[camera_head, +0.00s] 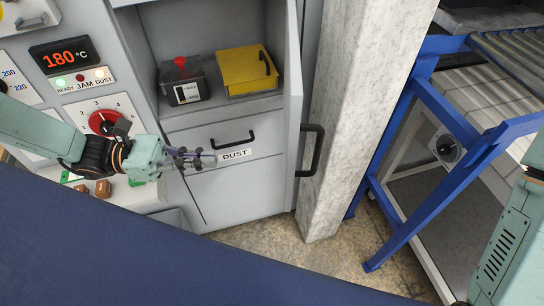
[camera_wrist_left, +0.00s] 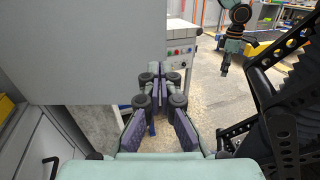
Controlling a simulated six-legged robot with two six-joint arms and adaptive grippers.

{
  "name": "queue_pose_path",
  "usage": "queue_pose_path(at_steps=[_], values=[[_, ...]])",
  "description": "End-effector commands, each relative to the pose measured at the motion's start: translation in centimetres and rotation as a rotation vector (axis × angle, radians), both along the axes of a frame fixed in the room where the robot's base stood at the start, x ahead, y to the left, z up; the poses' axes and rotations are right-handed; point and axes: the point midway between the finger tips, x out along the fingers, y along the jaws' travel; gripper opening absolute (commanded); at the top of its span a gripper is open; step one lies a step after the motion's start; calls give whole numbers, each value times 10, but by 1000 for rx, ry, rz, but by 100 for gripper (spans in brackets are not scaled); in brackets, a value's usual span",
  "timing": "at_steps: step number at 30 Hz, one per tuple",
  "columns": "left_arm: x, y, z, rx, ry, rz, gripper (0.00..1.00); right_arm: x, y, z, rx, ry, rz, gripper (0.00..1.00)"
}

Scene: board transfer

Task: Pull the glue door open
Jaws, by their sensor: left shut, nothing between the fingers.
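The glue door (camera_head: 294,110) stands swung open on the right of the cabinet compartment, seen nearly edge-on in the head view. Its black handle (camera_head: 311,150) is on its right face. A broad grey panel, likely this door (camera_wrist_left: 90,50), fills the upper left of the left wrist view. My left gripper (camera_head: 211,160) is shut and empty, in front of the drawer front and left of the door. Its closed fingers (camera_wrist_left: 160,100) show in the wrist view. A small teal arm end (camera_wrist_left: 228,62), likely my right gripper, is too small to read there.
The open compartment holds a dark pot with a red knob (camera_head: 184,82) and a yellow box (camera_head: 246,70). Below is the DUST drawer with a black handle (camera_head: 232,140). A pale concrete column (camera_head: 345,120) and a blue frame (camera_head: 440,115) stand to the right.

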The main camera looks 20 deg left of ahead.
Motion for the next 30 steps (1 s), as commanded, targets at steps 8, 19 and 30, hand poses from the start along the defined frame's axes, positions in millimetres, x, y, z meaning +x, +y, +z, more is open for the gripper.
queue_pose_path(at_steps=[8,19,30], values=[[9,-42,-6,5,4,-8,0,0,0,-23,0,0,1,40],[21,-81,-5,6,3,-8,0,0,0,-37,0,0,1,40],[30,-113,-4,6,3,-7,0,0,0,-43,0,0,1,40]])
